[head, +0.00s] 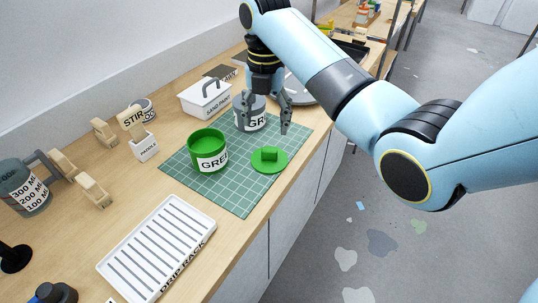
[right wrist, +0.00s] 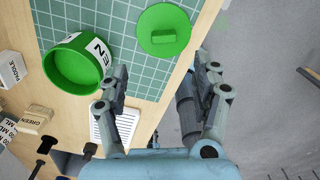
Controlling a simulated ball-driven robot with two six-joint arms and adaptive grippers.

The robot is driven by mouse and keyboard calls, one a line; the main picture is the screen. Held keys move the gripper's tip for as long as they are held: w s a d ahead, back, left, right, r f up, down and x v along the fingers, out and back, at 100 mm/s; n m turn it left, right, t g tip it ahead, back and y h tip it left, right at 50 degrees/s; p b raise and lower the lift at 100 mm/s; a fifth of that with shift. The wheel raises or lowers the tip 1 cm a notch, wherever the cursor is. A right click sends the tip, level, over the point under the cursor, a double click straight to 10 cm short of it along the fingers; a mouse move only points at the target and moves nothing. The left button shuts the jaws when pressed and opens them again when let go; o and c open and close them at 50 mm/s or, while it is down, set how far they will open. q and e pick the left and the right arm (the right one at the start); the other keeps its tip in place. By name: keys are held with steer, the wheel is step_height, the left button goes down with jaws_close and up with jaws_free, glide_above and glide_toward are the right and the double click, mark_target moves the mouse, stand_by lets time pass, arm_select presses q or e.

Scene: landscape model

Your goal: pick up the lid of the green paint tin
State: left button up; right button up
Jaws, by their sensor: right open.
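The green lid (head: 269,160) lies flat on the green cutting mat (head: 238,198), its block-shaped handle upward. It also shows in the right wrist view (right wrist: 150,38), ahead of the fingers. The open green paint tin (head: 205,150) stands on the mat to the left of the lid; its label is partly readable. In the right wrist view the tin (right wrist: 78,68) is left of the lid. My right gripper (head: 267,122) is open and empty, above the mat and beyond the lid, in front of a grey tin (head: 251,122). My left gripper is not in view.
A white drip rack (head: 158,248) lies at the front of the wooden bench. A sand paint box (head: 205,100), a paddle holder (head: 144,148) and wooden blocks (head: 92,190) stand along the back. A round grey disc (head: 297,94) lies beyond the mat. The bench edge runs close to the lid's right.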

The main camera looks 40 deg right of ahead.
mark_target(269, 150)
step_height(269, 150, down, 5)
steer(key=shift+f, duration=0.1)
steer(key=f, duration=0.5)
steer(key=shift+s+d+f+p, duration=0.1)
steer(key=shift+d+p, duration=0.2)
steer(key=shift+d, duration=0.1)
steer(key=shift+c, duration=0.5)
steer(key=c, duration=1)
steer(key=shift+c, duration=0.2)
